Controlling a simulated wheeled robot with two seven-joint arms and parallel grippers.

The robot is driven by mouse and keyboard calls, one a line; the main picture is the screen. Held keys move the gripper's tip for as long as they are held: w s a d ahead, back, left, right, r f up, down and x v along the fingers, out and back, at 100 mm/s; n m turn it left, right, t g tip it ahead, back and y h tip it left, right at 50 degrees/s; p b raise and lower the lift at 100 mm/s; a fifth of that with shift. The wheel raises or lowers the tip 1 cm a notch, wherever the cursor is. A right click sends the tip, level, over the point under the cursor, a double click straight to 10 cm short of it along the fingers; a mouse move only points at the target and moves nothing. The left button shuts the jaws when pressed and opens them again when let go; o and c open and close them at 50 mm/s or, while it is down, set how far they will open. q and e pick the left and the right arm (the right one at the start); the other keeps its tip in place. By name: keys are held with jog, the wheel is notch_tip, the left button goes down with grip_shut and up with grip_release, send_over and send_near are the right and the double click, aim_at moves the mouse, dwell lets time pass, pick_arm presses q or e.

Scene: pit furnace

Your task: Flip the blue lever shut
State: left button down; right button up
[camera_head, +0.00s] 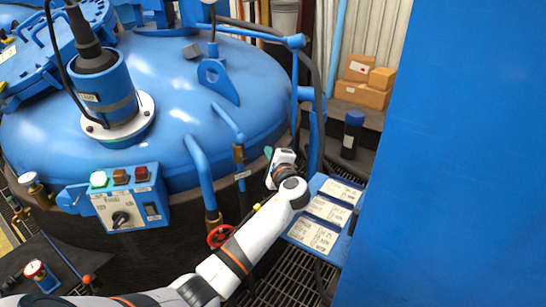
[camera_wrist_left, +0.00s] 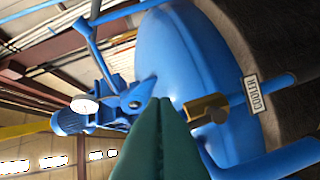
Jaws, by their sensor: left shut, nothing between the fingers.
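The blue lever (camera_head: 227,121) slants up and to the left from a brass valve (camera_head: 239,153) on the front of the blue furnace lid, in the head view. A small label sits below the valve. The brass valve (camera_wrist_left: 207,108) also shows in the left wrist view, beside a label reading COOLER (camera_wrist_left: 253,92). There the lever cannot be told clearly from the other blue pipework. My left gripper (camera_head: 268,152) is just right of the valve, apart from the lever. Its green fingertips (camera_wrist_left: 160,100) are together and empty. My right gripper is out of view.
A thick bent blue pipe (camera_head: 200,170) stands left of the valve, with a red handwheel (camera_head: 220,236) below. A control box (camera_head: 127,197) is further left. A blue panel with white sheets (camera_head: 327,209) lies right of my wrist. A large blue wall (camera_head: 455,150) fills the right.

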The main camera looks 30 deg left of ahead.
aim_at(243, 149)
pick_arm(q)
jog(key=a+p, duration=0.3)
jog(key=a, duration=0.3)
jog(key=shift+w+r, duration=0.35)
jog(key=shift+r, duration=0.05)
jog(key=shift+s+a+n+b, duration=0.2)
jog(key=shift+n+b, duration=0.1)
jog(key=shift+b, duration=0.25)
